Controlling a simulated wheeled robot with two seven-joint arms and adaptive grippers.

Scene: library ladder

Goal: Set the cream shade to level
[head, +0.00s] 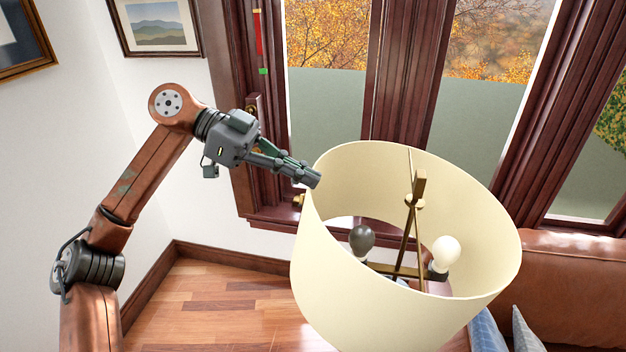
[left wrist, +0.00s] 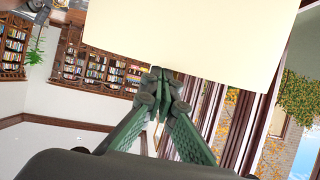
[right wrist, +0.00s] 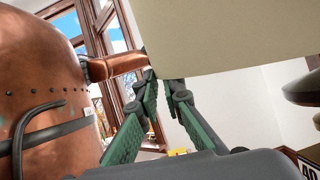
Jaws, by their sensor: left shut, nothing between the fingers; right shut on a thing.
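The cream shade (head: 400,300) is a wide open-topped drum around a brass lamp frame (head: 413,205). Its rim slants down to the right in the head view. A dark bulb (head: 361,241) and a white bulb (head: 445,252) show inside it. My left gripper (head: 314,179) is shut and empty at the shade's upper left rim. In the left wrist view its fingertips (left wrist: 158,78) are at the shade's lower edge (left wrist: 190,40); I cannot tell if they touch. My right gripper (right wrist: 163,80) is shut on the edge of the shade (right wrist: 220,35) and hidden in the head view.
Tall wood-framed windows (head: 400,80) stand behind the shade. A brown leather sofa (head: 575,280) with cushions is at the lower right. Framed pictures (head: 155,25) hang on the left wall. The wooden floor (head: 220,310) is clear at the lower left.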

